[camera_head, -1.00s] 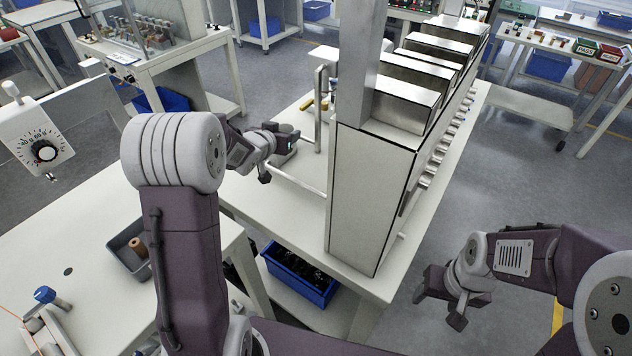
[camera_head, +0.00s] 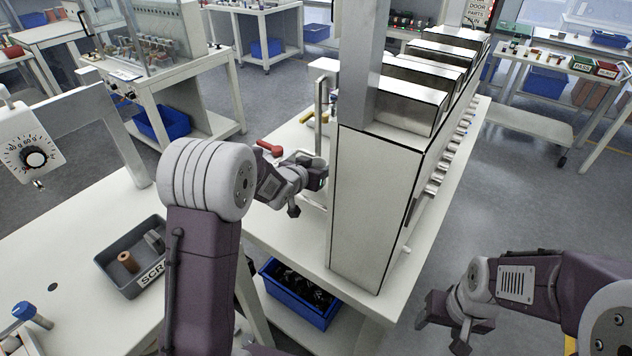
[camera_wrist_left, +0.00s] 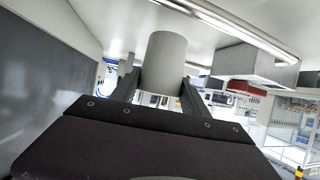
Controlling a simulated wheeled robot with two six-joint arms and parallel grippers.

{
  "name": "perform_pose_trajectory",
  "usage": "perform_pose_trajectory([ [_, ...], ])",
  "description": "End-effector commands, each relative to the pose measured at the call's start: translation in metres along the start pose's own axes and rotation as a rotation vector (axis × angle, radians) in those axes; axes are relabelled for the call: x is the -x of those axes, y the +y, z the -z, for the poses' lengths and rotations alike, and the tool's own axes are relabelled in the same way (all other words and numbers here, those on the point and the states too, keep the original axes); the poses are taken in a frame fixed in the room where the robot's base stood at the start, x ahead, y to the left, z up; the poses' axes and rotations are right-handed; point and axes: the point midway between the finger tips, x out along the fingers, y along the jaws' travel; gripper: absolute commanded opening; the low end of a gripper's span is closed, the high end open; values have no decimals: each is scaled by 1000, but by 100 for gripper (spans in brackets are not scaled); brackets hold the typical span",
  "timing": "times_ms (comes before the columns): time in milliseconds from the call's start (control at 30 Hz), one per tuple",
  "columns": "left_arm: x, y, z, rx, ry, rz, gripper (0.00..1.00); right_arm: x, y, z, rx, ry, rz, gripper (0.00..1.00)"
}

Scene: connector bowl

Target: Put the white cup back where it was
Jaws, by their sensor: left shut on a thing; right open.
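The white cup (camera_wrist_left: 164,62) shows in the left wrist view as a plain, shaded cylinder between the two fingers. My left gripper (camera_wrist_left: 160,88) is shut on it. In the head view my left gripper (camera_head: 312,182) is over the white bench, close to the left side of the tall metal cabinet. The cup is mostly hidden there by the gripper, and I cannot tell whether it touches a surface. My right gripper (camera_head: 445,325) is open and empty over the floor at the lower right.
The tall metal cabinet (camera_head: 375,205) stands right beside my left gripper. A red-handled item (camera_head: 270,148) lies on the bench (camera_head: 285,230) just behind it. A blue bin (camera_head: 300,295) sits below. A grey scrap tray (camera_head: 118,275) is on the near left table.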

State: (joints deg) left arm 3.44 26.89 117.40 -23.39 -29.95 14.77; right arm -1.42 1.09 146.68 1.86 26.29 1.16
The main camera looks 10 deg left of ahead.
Motion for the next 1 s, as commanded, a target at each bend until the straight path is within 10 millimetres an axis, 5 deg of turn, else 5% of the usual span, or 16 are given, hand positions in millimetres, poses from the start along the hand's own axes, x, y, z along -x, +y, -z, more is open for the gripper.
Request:
perform_pose_trajectory([
  [300,-16,0,-33,2,-2,1,10,-9,0,-1,0,0,0,61],
  [667,-18,0,-37,0,1,1,10,-12,0,-1,0,0,0,61],
  [700,-18,0,-37,0,1,1,56,-12,0,-1,0,0,0,61],
  [767,-17,0,-36,0,1,1,72,-11,0,-1,0,0,0,61],
  [1000,-17,0,-36,0,1,1,75,-11,0,-1,0,0,0,61],
])
